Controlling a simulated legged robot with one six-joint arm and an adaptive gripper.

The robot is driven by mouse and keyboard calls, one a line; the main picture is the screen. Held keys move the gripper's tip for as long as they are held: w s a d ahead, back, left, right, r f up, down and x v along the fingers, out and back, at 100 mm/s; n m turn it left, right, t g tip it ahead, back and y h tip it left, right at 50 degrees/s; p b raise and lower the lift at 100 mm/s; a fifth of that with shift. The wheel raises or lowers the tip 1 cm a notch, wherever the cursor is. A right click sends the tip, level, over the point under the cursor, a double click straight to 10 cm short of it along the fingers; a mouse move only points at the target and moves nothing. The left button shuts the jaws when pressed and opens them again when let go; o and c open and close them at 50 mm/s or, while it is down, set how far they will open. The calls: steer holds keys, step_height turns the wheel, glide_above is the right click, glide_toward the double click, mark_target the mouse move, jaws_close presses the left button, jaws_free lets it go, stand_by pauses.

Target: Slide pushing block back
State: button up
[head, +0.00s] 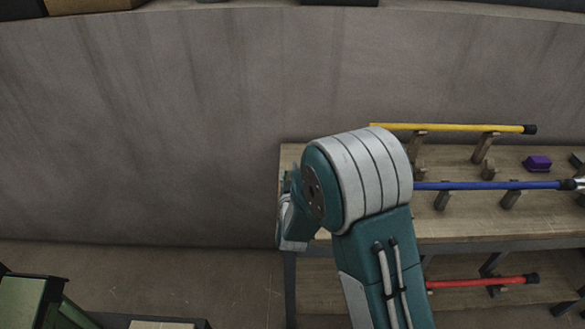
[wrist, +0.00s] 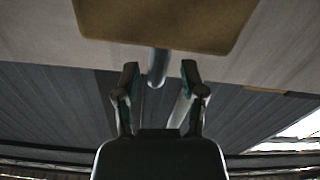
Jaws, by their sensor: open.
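In the wrist view, my gripper (wrist: 160,74) is open, with one finger on each side. A brown, flat-faced piece (wrist: 165,22) fills the top middle of that view, beyond the fingertips. A short grey round bar (wrist: 157,66) runs from its lower edge to between the fingertips; I cannot tell whether they touch it. These may be the pushing block and its handle, but the views do not settle this. In the head view, a small purple block (head: 538,163) sits on the wooden table at the right, away from my arm. My arm hides the gripper's fingers there.
The wooden table (head: 470,228) carries a yellow stick (head: 450,127) and a blue stick (head: 485,185) on wooden supports. A red stick (head: 480,283) lies on the lower level. A green object (head: 28,300) stands at the lower left.

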steer(key=s, duration=0.8)
steer(key=shift+s+a, duration=0.35)
steer(key=shift+f, duration=0.1)
steer(key=s+d+r+g+y, duration=0.1)
steer(key=s+d+r+g, duration=0.2)
steer(key=r, duration=0.2)
steer(key=s+d+r+g+y, duration=0.1)
steer(key=s+d+r+g, duration=0.2)
steer(key=d+r, duration=0.15)
steer(key=s+d+r+g, duration=0.1)
steer(key=s+d+g, duration=0.1)
steer(key=s, duration=0.4)
steer(key=s+d+r+m+g+h, duration=0.1)
steer(key=s+d+r+g, duration=0.1)
steer(key=s, duration=0.5)
steer(key=s+d+r+m+g+h, duration=0.1)
steer(key=s+d+r+g, duration=0.1)
steer(key=s+d, duration=0.2)
steer(key=s, duration=0.2)
steer(key=shift+s+d, duration=0.2)
steer(key=shift+s, duration=0.15)
